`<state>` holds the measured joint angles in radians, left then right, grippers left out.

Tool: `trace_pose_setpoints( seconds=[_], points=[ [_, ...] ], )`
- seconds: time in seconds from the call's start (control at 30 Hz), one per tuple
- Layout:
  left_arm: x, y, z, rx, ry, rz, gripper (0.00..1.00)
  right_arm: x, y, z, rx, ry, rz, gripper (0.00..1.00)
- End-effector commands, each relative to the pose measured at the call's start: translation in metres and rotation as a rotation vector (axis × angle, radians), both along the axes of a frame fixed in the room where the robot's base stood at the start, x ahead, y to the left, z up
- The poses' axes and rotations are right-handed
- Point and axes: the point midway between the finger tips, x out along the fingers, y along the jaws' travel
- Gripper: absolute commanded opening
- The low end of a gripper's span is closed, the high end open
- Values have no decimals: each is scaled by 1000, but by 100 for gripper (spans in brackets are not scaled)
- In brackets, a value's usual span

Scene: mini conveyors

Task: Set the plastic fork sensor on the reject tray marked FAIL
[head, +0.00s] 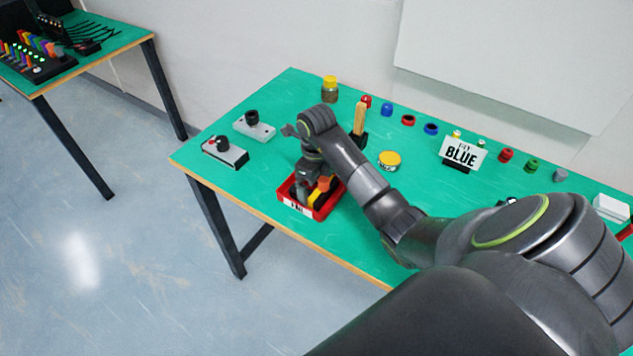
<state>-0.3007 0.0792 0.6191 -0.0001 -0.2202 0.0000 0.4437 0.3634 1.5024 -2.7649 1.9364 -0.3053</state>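The red tray (334,203) stands near the front edge of the green table, with a white label (297,207) on its front. The label's dark letters are too small to read surely. My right gripper (310,187) points down into the tray; its fingertips are hard to make out against the dark contents. An orange piece (323,184) and a yellow piece (314,197) show inside the tray beside the gripper. I cannot pick out the fork sensor for certain, nor tell whether the fingers hold anything. My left gripper is out of view.
Two grey boxes with black knobs (226,153) (255,128) stand left of the tray. A yellow-topped tin (389,160) and a wooden-handled tool (360,118) are behind my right arm. Small coloured caps and a BLUE sign (461,153) line the back. The table's left front corner is clear.

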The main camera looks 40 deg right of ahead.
Motion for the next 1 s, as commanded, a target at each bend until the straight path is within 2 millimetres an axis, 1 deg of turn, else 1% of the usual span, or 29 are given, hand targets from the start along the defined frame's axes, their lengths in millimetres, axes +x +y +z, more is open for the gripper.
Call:
trace_pose_setpoints(
  seconds=[0.23,0.37,0.47,0.57,0.63,1.0],
  points=[
    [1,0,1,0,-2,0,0,0,0,1,0,1,0,100],
    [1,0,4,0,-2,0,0,0,0,4,0,0,0,100],
    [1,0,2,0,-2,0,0,1,0,11,-1,-1,1,100],
    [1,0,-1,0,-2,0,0,1,-1,25,-2,-3,1,100],
    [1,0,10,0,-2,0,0,0,0,39,0,0,0,100],
    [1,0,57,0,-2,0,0,0,0,85,0,0,0,100]
  ],
)
